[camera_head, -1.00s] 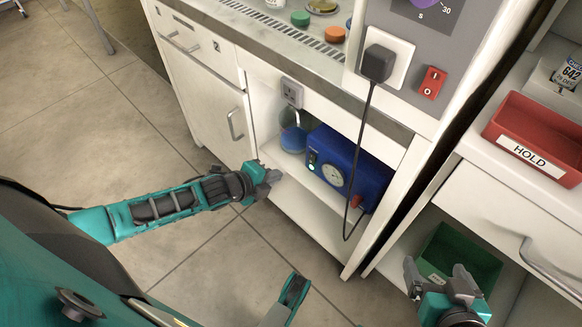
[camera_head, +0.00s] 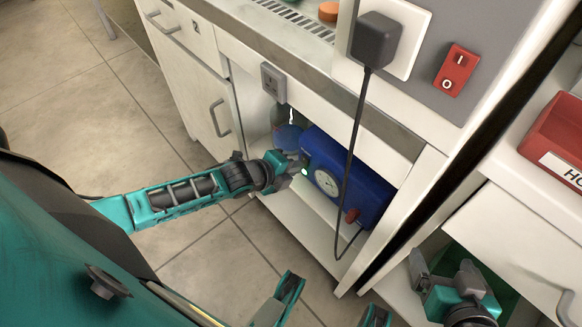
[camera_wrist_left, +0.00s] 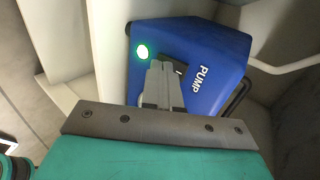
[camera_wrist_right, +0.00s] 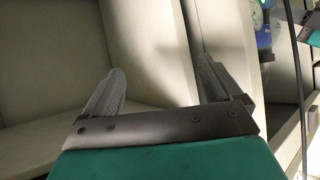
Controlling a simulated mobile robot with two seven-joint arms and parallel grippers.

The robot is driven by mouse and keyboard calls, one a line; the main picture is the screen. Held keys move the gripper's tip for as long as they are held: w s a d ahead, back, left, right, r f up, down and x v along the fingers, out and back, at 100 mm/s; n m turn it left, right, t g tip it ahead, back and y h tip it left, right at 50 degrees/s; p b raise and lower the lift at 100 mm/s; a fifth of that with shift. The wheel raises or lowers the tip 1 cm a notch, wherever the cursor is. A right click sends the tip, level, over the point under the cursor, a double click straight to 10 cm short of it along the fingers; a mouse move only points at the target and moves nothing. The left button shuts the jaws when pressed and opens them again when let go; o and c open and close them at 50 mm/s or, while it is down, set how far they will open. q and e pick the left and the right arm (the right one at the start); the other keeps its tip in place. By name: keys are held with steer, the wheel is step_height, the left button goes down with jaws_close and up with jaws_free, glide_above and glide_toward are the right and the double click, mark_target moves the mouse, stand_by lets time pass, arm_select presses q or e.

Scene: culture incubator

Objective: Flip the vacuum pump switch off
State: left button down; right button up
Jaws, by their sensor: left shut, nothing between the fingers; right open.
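The blue vacuum pump (camera_head: 375,190) sits on the open shelf under the bench, with a round gauge on its front. In the left wrist view the pump (camera_wrist_left: 215,45) shows the word PUMP and a lit green lamp (camera_wrist_left: 143,51). A dark switch (camera_wrist_left: 180,69) lies beside the lamp, partly hidden by my fingers. My left gripper (camera_head: 299,165) is shut and empty, its tips (camera_wrist_left: 166,66) right at the switch; I cannot tell whether they touch it. My right gripper (camera_head: 443,264) is open and empty, low near the right-hand cabinet.
A blue-bottomed flask (camera_head: 287,137) stands left of the pump. A black cord hangs from the plug (camera_head: 376,40) in front of the pump's right side. A red rocker switch (camera_head: 456,70) is on the panel above.

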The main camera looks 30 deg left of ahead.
arm_select(q)
steer(key=shift+w, duration=0.1)
arm_select(e)
steer(key=shift+f, duration=0.1)
steer(key=shift+s+a+f, duration=0.1)
steer(key=shift+s, duration=0.15)
arm_select(q)
steer(key=shift+w+d+f+p, duration=0.1)
steer(key=shift+w+f+p, duration=0.2)
steer(key=shift+p, duration=0.15)
arm_select(e)
steer(key=shift+s+d+r, duration=0.15)
steer(key=shift+d+r, duration=0.05)
steer(key=shift+d, duration=0.1)
arm_select(q)
steer(key=shift+r, duration=0.15)
arm_select(e)
steer(key=shift+r, duration=0.1)
